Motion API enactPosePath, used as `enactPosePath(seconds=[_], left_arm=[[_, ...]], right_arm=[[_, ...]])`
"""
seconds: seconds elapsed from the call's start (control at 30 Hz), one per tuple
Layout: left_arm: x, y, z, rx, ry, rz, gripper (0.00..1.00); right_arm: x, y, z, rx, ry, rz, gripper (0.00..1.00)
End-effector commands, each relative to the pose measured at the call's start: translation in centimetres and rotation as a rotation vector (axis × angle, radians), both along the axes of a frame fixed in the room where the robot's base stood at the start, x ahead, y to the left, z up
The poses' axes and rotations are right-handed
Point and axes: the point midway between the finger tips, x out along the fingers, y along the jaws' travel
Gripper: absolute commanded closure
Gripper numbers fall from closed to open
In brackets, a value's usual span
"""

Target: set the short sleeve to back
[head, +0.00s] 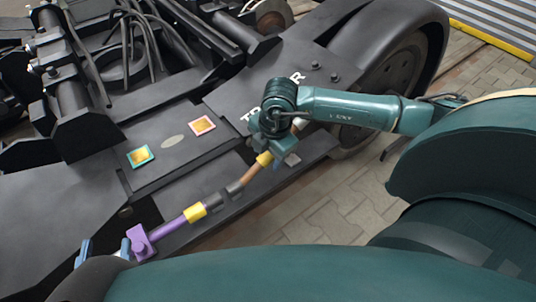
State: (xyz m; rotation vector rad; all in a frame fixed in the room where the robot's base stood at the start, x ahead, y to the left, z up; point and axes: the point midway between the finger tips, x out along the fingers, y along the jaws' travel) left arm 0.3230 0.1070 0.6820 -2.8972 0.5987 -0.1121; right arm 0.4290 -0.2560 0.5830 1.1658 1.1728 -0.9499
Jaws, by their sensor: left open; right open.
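A segmented rod runs diagonally along the near side of the dark bogie frame. From lower left it shows a purple end block (141,242), a purple bar (168,227), a yellow collar (195,212), dark grey sections (217,200), a brown length (250,175) and another yellow collar (264,159). I cannot tell for sure which piece is the short sleeve. My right gripper (283,159) is open over the rod's upper part, beside the upper yellow collar, and hides part of it. My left gripper (104,250) is open at lower left, its blue fingertips close to the purple block.
Two square plates, one teal-edged (140,156) and one pink-edged (202,126), lie on the dark frame (90,185). A large wheel (400,65) under a dark guard stands at upper right. Cables and a cylinder fill the upper left. Paved floor (330,205) lies clear at right.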

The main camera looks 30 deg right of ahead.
Motion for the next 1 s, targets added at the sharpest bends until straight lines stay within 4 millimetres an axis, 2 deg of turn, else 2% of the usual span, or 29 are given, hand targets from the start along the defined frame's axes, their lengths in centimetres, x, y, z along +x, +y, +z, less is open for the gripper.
enactPosePath(seconds=[0.27,0.9,1.0], left_arm=[[0.00,-0.03,0.03,-0.001,-0.002,-0.001,0.56],[0.01,0.00,-0.01,0.001,-0.001,0.000,0.56],[0.01,0.00,-0.01,0.001,-0.001,0.000,0.56]], right_arm=[[0.00,0.02,-0.07,0.000,0.000,0.000,0.49],[0.00,0.00,-0.03,0.000,0.001,0.000,1.00],[0.00,-0.01,-0.03,0.000,0.001,0.000,1.00]])
